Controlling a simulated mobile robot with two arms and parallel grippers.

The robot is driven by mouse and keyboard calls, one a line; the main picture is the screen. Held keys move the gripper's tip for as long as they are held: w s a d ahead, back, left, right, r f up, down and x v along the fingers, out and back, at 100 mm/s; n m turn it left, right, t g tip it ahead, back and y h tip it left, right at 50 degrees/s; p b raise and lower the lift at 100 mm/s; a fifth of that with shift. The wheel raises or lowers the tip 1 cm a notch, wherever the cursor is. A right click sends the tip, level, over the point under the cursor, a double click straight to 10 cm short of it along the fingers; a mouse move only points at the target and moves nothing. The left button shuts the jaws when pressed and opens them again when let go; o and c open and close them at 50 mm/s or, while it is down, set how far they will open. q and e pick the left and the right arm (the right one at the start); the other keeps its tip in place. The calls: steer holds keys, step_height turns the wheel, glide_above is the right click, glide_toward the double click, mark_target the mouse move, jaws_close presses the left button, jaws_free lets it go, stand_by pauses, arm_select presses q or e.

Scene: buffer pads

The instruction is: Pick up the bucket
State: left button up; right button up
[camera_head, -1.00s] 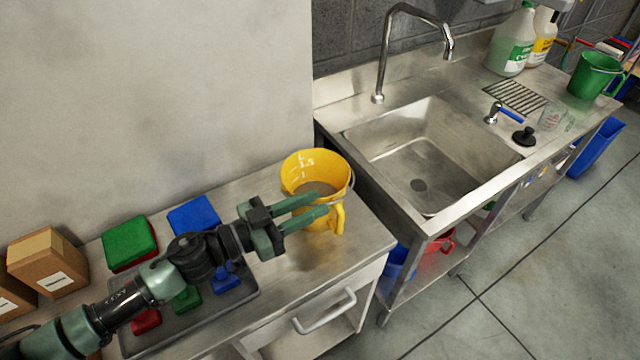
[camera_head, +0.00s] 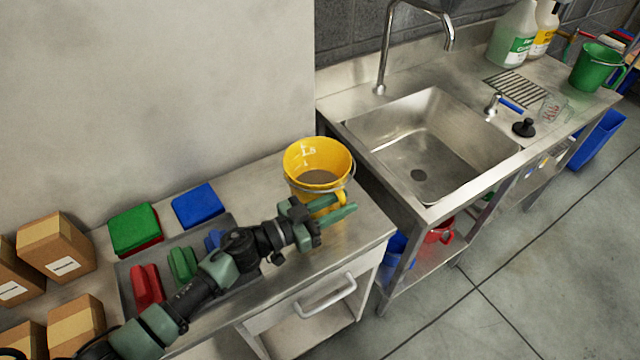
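A yellow bucket (camera_head: 318,158) with white marks inside and a thin wire bail stands upright on the steel counter (camera_head: 365,225), near its right end. My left gripper (camera_head: 345,203) is at the bucket's front side, in front of its lower part and side handle. Yellow shows between the green fingers, but whether they press on the handle or only stand around it cannot be told. The gripper covers the bucket's lower front. My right gripper is not in view.
A steel sink (camera_head: 430,145) with a tall tap adjoins on the right. A tray (camera_head: 220,290) with coloured pads lies under my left arm. Cardboard boxes (camera_head: 57,247) stand at left.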

arm_select(q)
steer(key=shift+w+d, duration=0.15)
steer(key=shift+d, duration=0.1)
steer(key=shift+a, duration=0.1)
steer(key=shift+c, duration=1.3)
jaws_close()
